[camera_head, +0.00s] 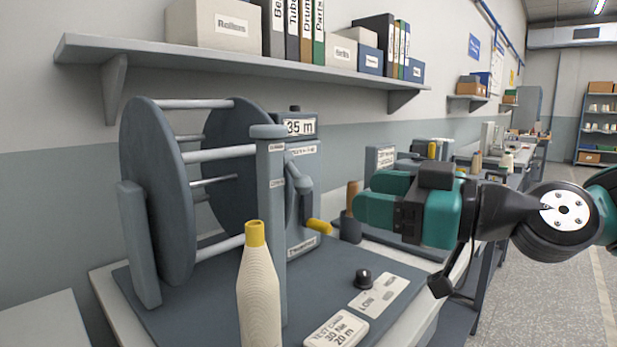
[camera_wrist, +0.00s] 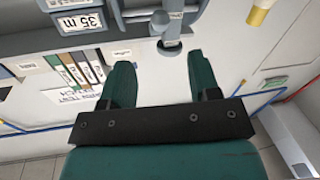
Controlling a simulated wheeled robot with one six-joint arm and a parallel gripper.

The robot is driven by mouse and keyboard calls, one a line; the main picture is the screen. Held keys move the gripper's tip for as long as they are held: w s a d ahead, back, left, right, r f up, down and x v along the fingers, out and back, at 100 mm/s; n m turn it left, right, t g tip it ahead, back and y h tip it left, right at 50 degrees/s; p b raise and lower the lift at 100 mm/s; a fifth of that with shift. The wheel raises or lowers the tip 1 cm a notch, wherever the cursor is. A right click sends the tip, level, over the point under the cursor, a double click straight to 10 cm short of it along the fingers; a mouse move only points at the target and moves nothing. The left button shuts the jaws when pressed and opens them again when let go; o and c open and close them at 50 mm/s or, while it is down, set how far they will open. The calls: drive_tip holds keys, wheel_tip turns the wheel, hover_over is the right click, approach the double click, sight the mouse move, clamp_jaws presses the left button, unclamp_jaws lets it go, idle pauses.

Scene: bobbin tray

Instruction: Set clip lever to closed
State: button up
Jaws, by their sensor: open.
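The reel stand (camera_head: 155,190) stands on a dark base at the left, with a grey post in front of the "35 m" counter. A grey lever (camera_head: 301,196) with a yellow grip (camera_head: 319,226) hangs at the counter housing, its grip low and to the right. It is likely the clip lever, but I cannot tell its setting. My gripper (camera_head: 365,198) is to the right of the lever, apart from it, pointing left. In the wrist view its green fingers (camera_wrist: 158,80) are spread and empty. A grey rounded part (camera_wrist: 168,28) shows beyond the gap; I cannot tell which part it is.
A cone of thread (camera_head: 258,290) with a yellow top stands in front of the post. A dark knob (camera_head: 363,278) and a test card (camera_head: 336,330) are on the base. A wooden-handled tool (camera_head: 352,200) stands behind my gripper. A shelf (camera_head: 240,62) with boxes and binders overhangs the bench.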

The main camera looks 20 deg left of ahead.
sight(312, 186)
drive_tip(key=a+p, duration=0.1)
drive_tip(key=a, duration=0.2)
drive_tip(key=w+a+p, duration=0.1)
drive_tip(key=a, duration=0.2)
drive_tip(key=w+a, duration=0.1)
drive_tip(key=a, duration=0.3)
drive_tip(key=shift+p, duration=0.4)
drive_tip(key=shift+c, duration=0.2)
